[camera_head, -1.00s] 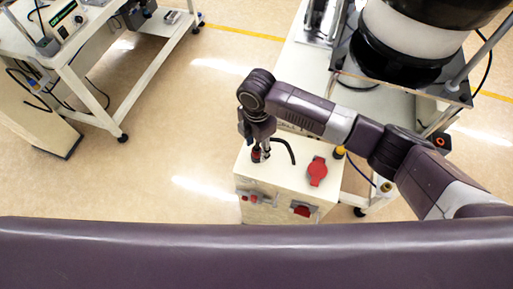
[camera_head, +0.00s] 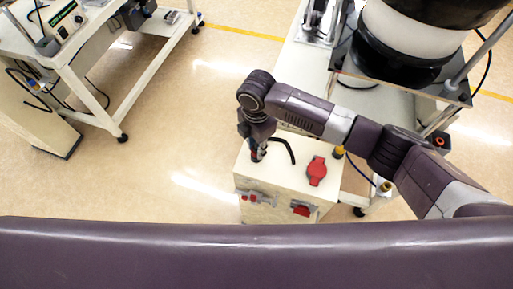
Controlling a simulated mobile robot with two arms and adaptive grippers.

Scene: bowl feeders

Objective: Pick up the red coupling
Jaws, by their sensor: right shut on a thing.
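My right gripper (camera_head: 258,154) points down over the top of a cream box (camera_head: 291,172), near its far left corner. I cannot tell whether the coupling touches the box top. My left gripper is not in view.
A curved black handle or hose (camera_head: 287,146) is just right of the gripper. A red fitting (camera_head: 317,171) lies on the box top. A black and white bowl feeder (camera_head: 403,39) stands behind right.

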